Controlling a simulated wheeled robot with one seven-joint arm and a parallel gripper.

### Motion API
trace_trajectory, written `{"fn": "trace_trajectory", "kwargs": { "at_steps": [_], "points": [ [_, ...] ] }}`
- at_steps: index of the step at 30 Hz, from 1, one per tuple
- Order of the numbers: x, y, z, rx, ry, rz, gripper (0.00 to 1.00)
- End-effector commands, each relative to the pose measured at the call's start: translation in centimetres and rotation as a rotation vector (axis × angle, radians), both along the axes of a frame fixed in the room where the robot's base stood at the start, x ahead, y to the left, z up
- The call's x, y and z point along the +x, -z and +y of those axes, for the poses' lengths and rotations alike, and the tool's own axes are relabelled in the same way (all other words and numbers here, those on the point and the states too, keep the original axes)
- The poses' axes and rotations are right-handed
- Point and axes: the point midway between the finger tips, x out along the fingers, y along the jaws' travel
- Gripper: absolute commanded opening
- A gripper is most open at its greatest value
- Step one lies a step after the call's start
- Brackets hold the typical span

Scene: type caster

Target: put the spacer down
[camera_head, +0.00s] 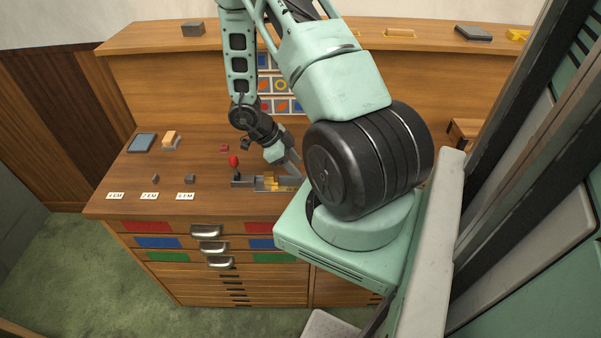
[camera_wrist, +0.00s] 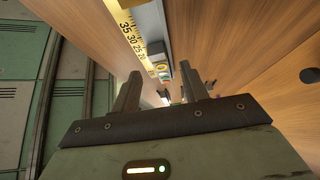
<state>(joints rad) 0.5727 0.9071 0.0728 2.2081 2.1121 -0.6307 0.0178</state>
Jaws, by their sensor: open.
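My gripper (camera_head: 291,168) reaches down over the right part of the desk top, beside a small metal and brass fixture with a red-knobbed lever (camera_head: 234,161). In the wrist view its two dark fingers (camera_wrist: 160,72) stand apart, and I see nothing held between them. Small grey blocks, which may be spacers, sit on the desk behind the white size labels: one (camera_head: 155,179) at the left and one (camera_head: 190,179) further right. The labels (camera_head: 150,196) lie along the front edge. I cannot tell which block is the task's spacer. My arm hides the desk's right side.
A yellow ruled scale (camera_wrist: 128,30) runs along the fixture in the wrist view. A dark tablet-like slab (camera_head: 142,143), a wood-topped grey block (camera_head: 170,138) and a small red block (camera_head: 224,148) lie on the wooden desk (camera_head: 120,170). A raised shelf stands behind; drawers are below.

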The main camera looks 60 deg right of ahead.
Motion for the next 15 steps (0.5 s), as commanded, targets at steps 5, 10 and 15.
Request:
{"fn": "trace_trajectory", "kwargs": {
  "at_steps": [5,10,15],
  "points": [
    [1.9,-3.5,1.0,-0.003,0.001,-0.004,0.44],
    [3.2,-5.8,1.8,-0.001,0.000,-0.002,0.44],
    [3.7,-7.0,2.1,0.000,0.000,0.002,0.44]
  ]
}}
